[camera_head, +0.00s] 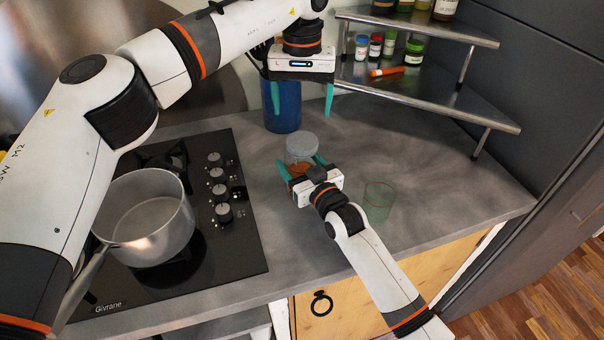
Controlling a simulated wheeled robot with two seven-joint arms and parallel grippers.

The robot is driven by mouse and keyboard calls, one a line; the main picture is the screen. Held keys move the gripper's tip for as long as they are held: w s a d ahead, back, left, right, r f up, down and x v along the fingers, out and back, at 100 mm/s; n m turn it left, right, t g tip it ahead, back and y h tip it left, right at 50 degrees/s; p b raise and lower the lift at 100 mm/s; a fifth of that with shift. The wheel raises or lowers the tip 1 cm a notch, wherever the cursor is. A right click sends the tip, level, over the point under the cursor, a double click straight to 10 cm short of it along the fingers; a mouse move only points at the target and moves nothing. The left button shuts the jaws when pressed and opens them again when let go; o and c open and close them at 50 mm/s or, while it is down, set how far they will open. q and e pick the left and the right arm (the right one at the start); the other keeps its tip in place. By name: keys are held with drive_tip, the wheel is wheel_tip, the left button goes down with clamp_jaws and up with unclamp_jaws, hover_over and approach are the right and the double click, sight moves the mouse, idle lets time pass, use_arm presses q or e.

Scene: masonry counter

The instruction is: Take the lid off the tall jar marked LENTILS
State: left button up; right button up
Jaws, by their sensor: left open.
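A clear jar with a pale grey lid (301,141) and orange-brown contents stands on the counter right of the hob. No marking on it is readable, so I cannot tell if it is the LENTILS jar. My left gripper (302,106) is open and empty, pointing down above the jar, with its teal fingers spread. My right gripper (300,164) is low at the jar, with one teal finger at each side of it. I cannot tell whether those fingers touch the glass. The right gripper's body hides the jar's lower part.
A blue cylinder (284,110) stands behind the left gripper. A greenish clear glass (378,200) stands right of my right gripper. A steel pot (145,220) is on the black hob (240,255). A metal corner shelf (430,95) holds small jars.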

sight(302, 140)
drive_tip(key=c, duration=0.3)
use_arm(q)
drive_tip(key=shift+f, duration=4)
drive_tip(key=shift+c, duration=0.5)
drive_tip(key=c, duration=0.9)
drive_tip(key=shift+c, duration=0.2)
